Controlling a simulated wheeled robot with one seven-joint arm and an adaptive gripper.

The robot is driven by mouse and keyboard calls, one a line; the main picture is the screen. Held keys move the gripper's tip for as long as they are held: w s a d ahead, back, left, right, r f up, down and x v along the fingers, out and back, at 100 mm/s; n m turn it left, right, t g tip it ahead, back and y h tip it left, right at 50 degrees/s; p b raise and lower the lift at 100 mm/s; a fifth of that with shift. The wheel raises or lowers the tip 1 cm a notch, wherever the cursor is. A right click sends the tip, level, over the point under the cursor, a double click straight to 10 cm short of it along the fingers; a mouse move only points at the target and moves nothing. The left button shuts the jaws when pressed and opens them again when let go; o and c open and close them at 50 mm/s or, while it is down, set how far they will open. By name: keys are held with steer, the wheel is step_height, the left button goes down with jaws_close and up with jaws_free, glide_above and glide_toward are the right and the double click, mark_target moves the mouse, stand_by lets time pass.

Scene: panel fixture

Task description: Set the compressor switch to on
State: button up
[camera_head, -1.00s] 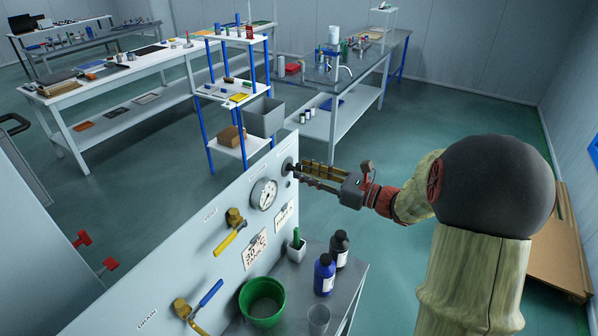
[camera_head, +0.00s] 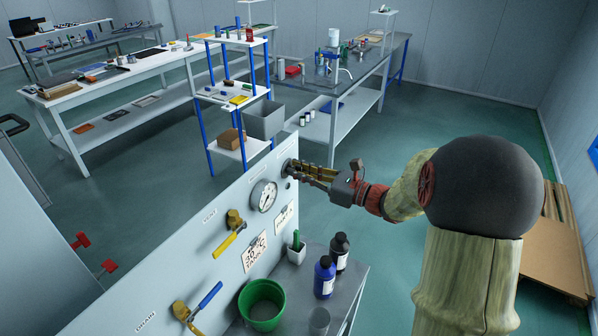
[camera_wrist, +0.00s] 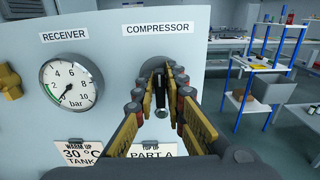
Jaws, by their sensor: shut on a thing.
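The compressor switch (camera_wrist: 161,106) is a dark knob on a round black mount, under the COMPRESSOR label (camera_wrist: 158,28) on the panel. Its handle appears to point downward in the wrist view. My gripper (camera_wrist: 159,78) has its yellow and dark fingers on both sides of the knob and is shut on it. In the head view my gripper (camera_head: 297,168) reaches the upper right end of the panel (camera_head: 205,275), and its fingers mostly hide the switch there. I see no on or off marks.
A pressure gauge (camera_wrist: 71,83) labelled RECEIVER sits left of the switch. Yellow (camera_head: 230,238) and blue (camera_head: 210,294) handled valves are further along the panel. Below stand a green bucket (camera_head: 263,318) and a blue bottle (camera_head: 324,280). A shelf unit (camera_head: 235,92) stands behind.

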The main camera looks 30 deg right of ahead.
steer(key=shift+r+m+p, duration=0.15)
steer(key=shift+m+p, duration=0.15)
steer(key=shift+p, duration=0.35)
jaws_close()
steer(key=m+p, duration=0.1)
steer(key=p, duration=0.2)
steer(key=m+p, duration=0.2)
steer(key=p, duration=0.2)
steer(key=shift+r, duration=0.25)
steer(key=m+p, duration=0.4)
steer(key=p, duration=0.3)
steer(key=shift+d+f+m+p, duration=0.1)
steer(key=shift+f+m+p, duration=0.05)
steer(key=shift+m+p, duration=0.25)
steer(key=m+p, duration=0.5)
steer(key=p, duration=0.2)
steer(key=shift+w+f, duration=0.1)
steer(key=shift+f, duration=0.05)
steer(key=m+p, duration=0.4)
steer(key=shift+d+f, duration=0.1)
steer(key=shift+f, duration=0.15)
steer(key=shift+f+m+p, duration=0.1)
steer(key=shift+m+p, duration=0.3)
steer(key=shift+m, duration=0.1)
steer(key=o, duration=0.7)
jaws_free()
